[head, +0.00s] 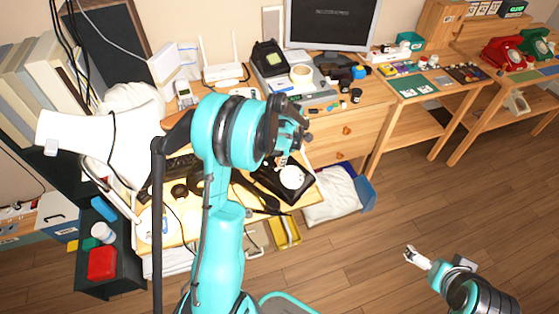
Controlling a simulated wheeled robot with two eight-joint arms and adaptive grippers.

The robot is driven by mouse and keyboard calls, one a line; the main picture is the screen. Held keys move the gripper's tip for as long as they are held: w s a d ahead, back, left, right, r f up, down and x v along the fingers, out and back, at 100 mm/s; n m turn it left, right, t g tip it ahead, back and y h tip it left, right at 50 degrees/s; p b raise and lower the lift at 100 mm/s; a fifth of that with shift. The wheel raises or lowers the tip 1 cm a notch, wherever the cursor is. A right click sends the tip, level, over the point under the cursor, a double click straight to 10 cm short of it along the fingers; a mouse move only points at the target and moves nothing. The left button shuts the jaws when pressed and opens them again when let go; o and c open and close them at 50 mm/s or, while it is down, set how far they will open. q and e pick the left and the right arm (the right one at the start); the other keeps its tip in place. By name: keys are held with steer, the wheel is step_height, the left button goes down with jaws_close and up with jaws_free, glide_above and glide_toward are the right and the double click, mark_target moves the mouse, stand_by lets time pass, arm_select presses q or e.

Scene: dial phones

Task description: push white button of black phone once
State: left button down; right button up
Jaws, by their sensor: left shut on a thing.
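A black phone (268,182) with a round white dial (292,177) lies on the lower wooden desk. My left gripper (284,153) is over the rear edge of this phone, just behind the dial. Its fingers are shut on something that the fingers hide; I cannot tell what. A small pale spot shows at its fingertips, and I cannot tell whether it is the white button. My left arm covers part of the desk. My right gripper (416,257) is low at the right over the floor, away from the desks; its fingers are too small to judge.
A red phone (503,54) and a green phone (535,44) stand on the far right table. A monitor (331,22), a white router (222,70) and a dark device (270,58) stand on the back desk. A white lamp shade (93,143) is at left. The floor at right is clear.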

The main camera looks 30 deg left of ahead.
arm_select(q)
step_height(320, 180, up, 6)
steer(key=d+p, duration=0.2)
steer(key=p, duration=0.1)
steer(key=shift+s+d, duration=0.25)
steer(key=shift+f, duration=0.15)
